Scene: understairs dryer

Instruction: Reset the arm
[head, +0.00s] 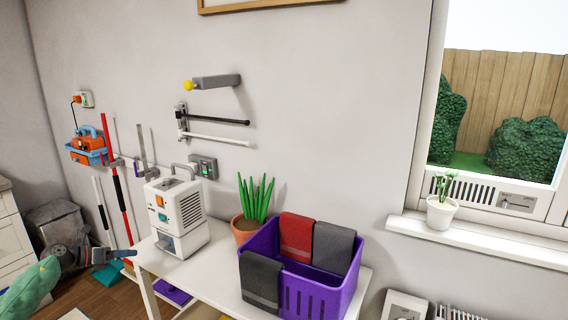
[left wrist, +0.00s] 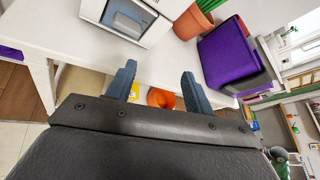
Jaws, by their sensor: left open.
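My left gripper (head: 122,257) is at the lower left of the head view, in front of the white table's left end. In the left wrist view its two blue-grey fingers (left wrist: 157,82) stand apart with nothing between them. They point toward the table's edge, with the white and grey dryer unit (left wrist: 125,18) beyond. My right arm and gripper do not show.
The white table (head: 215,276) carries the dryer unit (head: 178,212), a potted plant (head: 245,228) and a purple basket (head: 312,292) with red and grey cloths. Poles and tools line the wall at left. A small plant (head: 440,210) stands on the windowsill.

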